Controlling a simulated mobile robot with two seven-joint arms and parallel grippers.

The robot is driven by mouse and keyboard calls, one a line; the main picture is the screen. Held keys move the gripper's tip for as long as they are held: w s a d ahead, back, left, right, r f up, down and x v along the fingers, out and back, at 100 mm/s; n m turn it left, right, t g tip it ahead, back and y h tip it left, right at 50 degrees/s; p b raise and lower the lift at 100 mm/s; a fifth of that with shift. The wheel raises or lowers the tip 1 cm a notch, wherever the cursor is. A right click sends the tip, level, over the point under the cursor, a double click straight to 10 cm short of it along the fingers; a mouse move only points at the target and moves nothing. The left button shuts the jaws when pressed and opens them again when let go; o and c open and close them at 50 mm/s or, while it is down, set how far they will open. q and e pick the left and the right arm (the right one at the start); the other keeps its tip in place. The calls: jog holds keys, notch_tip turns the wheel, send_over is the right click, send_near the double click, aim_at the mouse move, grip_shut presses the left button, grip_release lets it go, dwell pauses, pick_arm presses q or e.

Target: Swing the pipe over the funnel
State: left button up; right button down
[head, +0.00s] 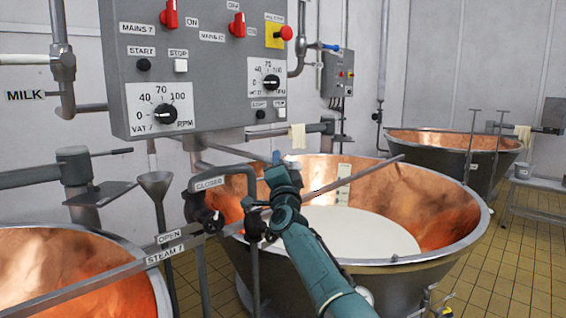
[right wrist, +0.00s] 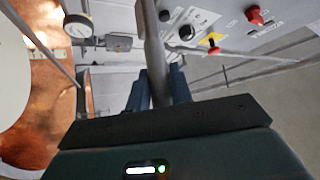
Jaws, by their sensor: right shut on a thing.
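My left gripper is not in view.
The middle vat (head: 455,235) holds white milk. A long bar (head: 350,178) crosses in front of it, near my right arm. Another copper vat (head: 90,238) is at the lower left. The control box (head: 210,75) hangs above. Tiled floor (head: 520,270) is free at the right.

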jog(key=shift+s+a, duration=0.1)
dwell(0.4)
jog(key=c, duration=1.3)
grip_release()
jog(key=shift+o, duration=0.2)
